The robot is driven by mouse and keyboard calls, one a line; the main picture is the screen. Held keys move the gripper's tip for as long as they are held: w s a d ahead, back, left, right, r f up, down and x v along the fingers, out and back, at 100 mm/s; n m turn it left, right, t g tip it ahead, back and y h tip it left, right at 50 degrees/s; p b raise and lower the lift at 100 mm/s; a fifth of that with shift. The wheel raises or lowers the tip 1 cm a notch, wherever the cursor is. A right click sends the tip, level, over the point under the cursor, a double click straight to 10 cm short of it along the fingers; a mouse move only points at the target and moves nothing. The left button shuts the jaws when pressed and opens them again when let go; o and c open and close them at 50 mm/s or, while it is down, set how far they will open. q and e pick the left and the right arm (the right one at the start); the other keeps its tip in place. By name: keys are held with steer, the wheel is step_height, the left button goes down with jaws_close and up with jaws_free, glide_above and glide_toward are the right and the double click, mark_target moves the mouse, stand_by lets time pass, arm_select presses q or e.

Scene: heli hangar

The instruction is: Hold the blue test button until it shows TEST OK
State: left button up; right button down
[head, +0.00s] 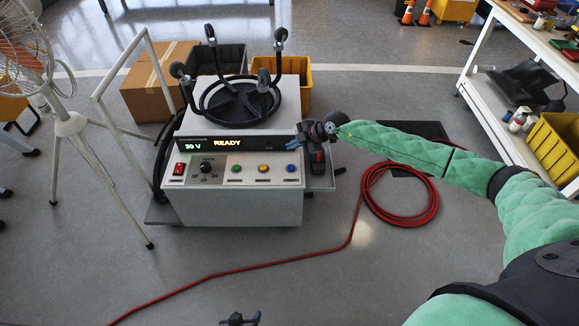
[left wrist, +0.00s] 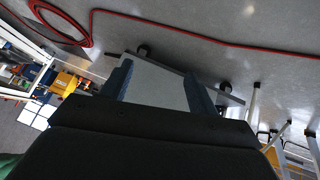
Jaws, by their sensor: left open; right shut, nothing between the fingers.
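The grey test unit (head: 235,206) stands on a low cart, its display (head: 228,144) reading "30 V" and "READY". On its sloped panel the blue button (head: 292,168) is at the right end of a row with a yellow-orange button (head: 262,168) and a green button (head: 236,168). My right gripper (head: 293,143) is shut and empty, its tips just above the blue button in the picture; I see no contact with it. My left gripper (head: 240,319) is low at the bottom edge, away from the unit. Its open fingers show in the left wrist view (left wrist: 159,88).
A red rocker switch (head: 179,169) and a knob (head: 206,166) share the panel. A black ring stand (head: 240,100) sits on top. A red cable (head: 365,215) lies coiled on the floor at right. A white frame stands left; shelving (head: 483,100) stands right.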

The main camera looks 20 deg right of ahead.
arm_select(q)
steer(key=shift+s+a+f, duration=0.1)
steer(key=shift+s+f, duration=0.15)
arm_select(e)
steer(key=shift+w+d+f, duration=0.1)
steer(key=shift+w+d, duration=0.15)
steer(key=shift+d, duration=0.2)
steer(key=b, duration=0.7)
glide_above(294, 167)
step_height(294, 167, down, 6)
steer(key=shift+r, duration=0.2)
steer(key=shift+f+b, duration=0.3)
steer(key=shift+b, duration=0.25)
steer(key=shift+f, duration=1.2)
arm_select(q)
step_height(294, 167, down, 12)
steer(key=shift+s+a+f+t, duration=0.2)
steer(key=shift+s+t, duration=0.05)
steer(key=shift+t, duration=0.05)
arm_select(e)
steer(key=shift+f, duration=0.1)
arm_select(q)
steer(key=shift+s+f, duration=0.2)
steer(key=shift+s, duration=0.05)
steer(key=shift+w+r, duration=0.2)
steer(key=shift+w, duration=0.05)
